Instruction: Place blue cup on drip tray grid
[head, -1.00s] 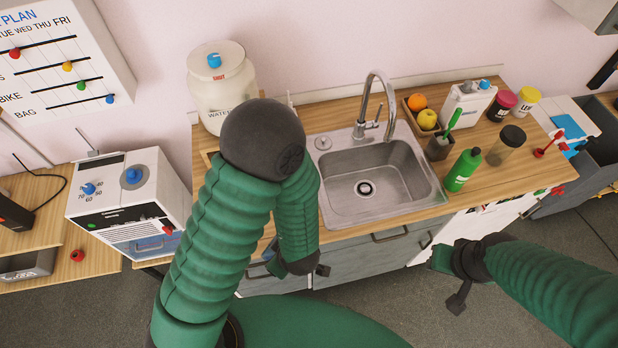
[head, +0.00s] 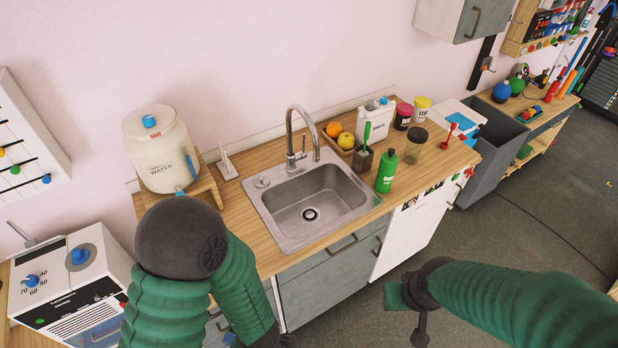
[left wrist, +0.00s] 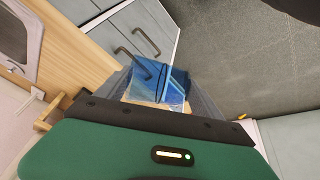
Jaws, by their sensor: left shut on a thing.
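A blue, see-through cup (left wrist: 165,85) is between the fingers of my left gripper (left wrist: 160,98) in the left wrist view, and the gripper is shut on it. In the head view my left arm covers most of that hand at the bottom edge. My right gripper (head: 408,312) hangs over the floor in front of the white cabinet, with nothing seen in it; its jaw opening is unclear. I cannot clearly make out a drip tray grid. A white water jar (head: 162,150) with a blue tap stands on a wooden stand (head: 205,184) at the counter's left end.
A sink (head: 310,210) with a tall faucet is set in the wooden counter (head: 245,235). A green bottle (head: 386,172), fruit box and jars stand right of it. A white machine with blue knobs (head: 75,285) is at lower left. Floor (head: 520,210) at right is open.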

